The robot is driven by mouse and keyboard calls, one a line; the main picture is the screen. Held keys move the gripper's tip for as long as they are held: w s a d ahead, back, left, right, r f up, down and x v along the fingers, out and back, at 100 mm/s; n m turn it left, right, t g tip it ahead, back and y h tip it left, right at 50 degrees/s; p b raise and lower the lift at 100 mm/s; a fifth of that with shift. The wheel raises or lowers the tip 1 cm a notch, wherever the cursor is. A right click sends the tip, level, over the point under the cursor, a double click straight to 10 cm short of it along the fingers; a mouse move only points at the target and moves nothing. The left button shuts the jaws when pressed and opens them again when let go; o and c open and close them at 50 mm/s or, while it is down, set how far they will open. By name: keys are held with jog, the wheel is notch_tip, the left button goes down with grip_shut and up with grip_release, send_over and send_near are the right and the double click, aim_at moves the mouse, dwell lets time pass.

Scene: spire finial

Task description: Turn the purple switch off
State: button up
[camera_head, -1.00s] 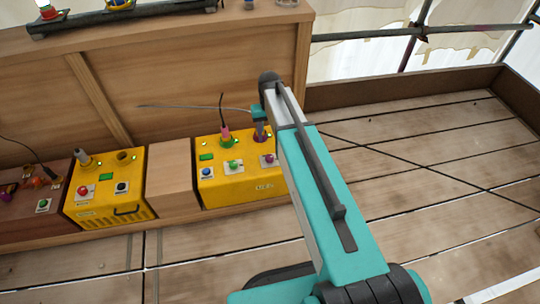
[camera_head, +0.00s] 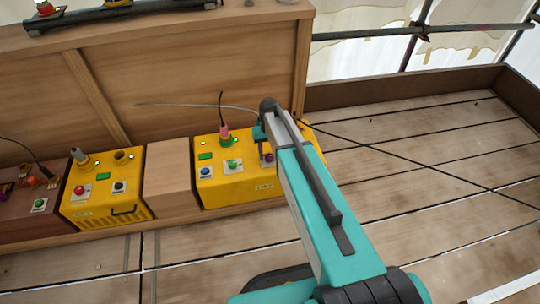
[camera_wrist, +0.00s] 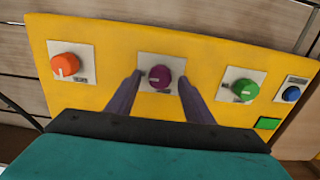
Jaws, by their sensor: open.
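The purple switch (camera_wrist: 160,76) is a round knob on a white plate in the middle of a yellow box's face in the wrist view. In the head view it shows small (camera_head: 268,157) beside my gripper. My gripper (camera_wrist: 155,80) is open, with one purple-grey finger on each side of the knob. From this view I cannot tell whether the fingers touch it. In the head view my gripper (camera_head: 264,152) is over the right part of the yellow box (camera_head: 235,185).
An orange knob (camera_wrist: 65,64) is left of the purple one, and a green knob (camera_wrist: 245,89) and blue button (camera_wrist: 291,94) are right of it. A pink plug with a cable (camera_head: 224,132) stands on the box top. Another yellow box (camera_head: 104,205) stands further left.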

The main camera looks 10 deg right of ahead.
jog(key=shift+f, duration=0.55)
jog(key=c, duration=1)
jog(key=shift+c, duration=0.2)
